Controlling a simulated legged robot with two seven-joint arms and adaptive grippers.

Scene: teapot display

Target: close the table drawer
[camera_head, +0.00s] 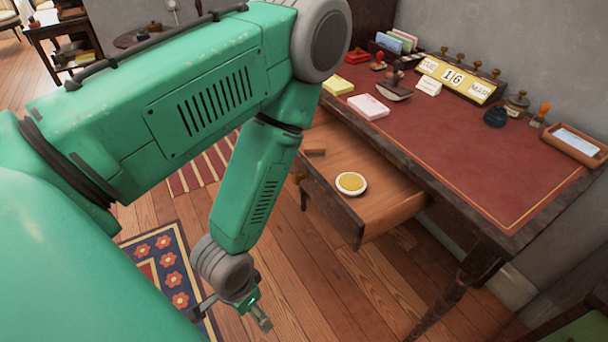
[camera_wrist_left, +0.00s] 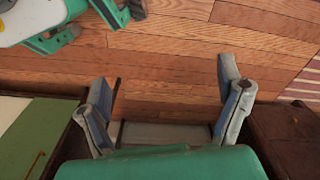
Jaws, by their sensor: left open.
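The table drawer (camera_head: 393,193) is pulled out from the left side of the dark wooden desk (camera_head: 493,132). Its dark front edge faces my arm, and a small knob (camera_head: 299,178) shows on it. Inside lie a round yellow item on a white dish (camera_head: 351,183) and a small brown block (camera_head: 314,149). My left gripper (camera_head: 234,311) is low over the floor, in front of and apart from the drawer front. In the left wrist view its two fingers (camera_wrist_left: 164,100) are spread with nothing held. My left forearm hides part of the drawer's far end. My right gripper is out of view.
The desk top holds a calendar block (camera_head: 455,79), stamps, note pads (camera_head: 368,106) and a tray (camera_head: 576,142). A patterned rug (camera_head: 167,268) lies on the plank floor at lower left. Bare floor (camera_head: 330,285) lies between my gripper and the drawer.

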